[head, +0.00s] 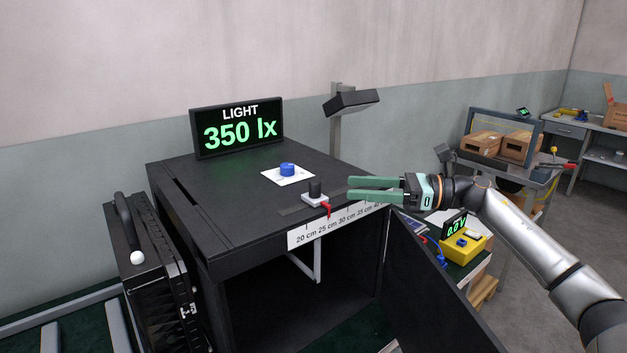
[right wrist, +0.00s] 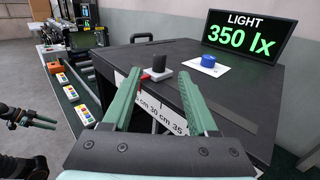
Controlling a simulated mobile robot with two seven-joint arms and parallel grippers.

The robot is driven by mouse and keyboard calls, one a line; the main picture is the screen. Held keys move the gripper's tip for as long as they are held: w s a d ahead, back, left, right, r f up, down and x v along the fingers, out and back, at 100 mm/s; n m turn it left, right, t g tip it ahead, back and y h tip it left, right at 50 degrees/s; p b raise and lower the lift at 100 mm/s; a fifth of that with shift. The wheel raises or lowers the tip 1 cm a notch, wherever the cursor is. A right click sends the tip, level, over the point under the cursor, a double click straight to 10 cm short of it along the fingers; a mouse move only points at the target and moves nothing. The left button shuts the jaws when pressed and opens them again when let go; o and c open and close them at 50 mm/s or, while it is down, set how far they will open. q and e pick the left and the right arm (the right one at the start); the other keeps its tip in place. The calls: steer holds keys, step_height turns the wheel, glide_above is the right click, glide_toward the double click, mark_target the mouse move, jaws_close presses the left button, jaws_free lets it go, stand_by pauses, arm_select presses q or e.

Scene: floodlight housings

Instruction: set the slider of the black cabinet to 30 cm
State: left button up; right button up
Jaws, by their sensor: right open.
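The black cabinet (head: 235,215) stands in the middle of the head view with its door open at the right. Its slider (head: 315,192) is a black knob on a pale block with a red pointer, near the 25 cm label of the white scale (head: 340,224). My right gripper (head: 350,188) is open and empty, just right of the knob, fingers pointing left. In the right wrist view the slider (right wrist: 159,58) shows beyond and between the open fingertips (right wrist: 160,82). My left gripper (right wrist: 42,119) shows small at the left edge there; its opening is unclear.
A display (head: 237,127) reading 350 lx and a blue knob (head: 287,169) on a white plate are on the cabinet top. A lamp post (head: 337,125) stands behind. A yellow box (head: 462,246) sits on a bench to the right. A black case (head: 150,270) stands left.

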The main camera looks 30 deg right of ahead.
mark_target(315, 181)
steer(key=p+x, duration=0.3)
steer(key=x, duration=0.5)
steer(key=shift+w+a+r, duration=0.1)
steer(key=shift+a+r, duration=0.05)
steer(key=shift+a, duration=0.05)
steer(key=shift+w+a, duration=0.3)
jaws_close()
stand_by(0.9)
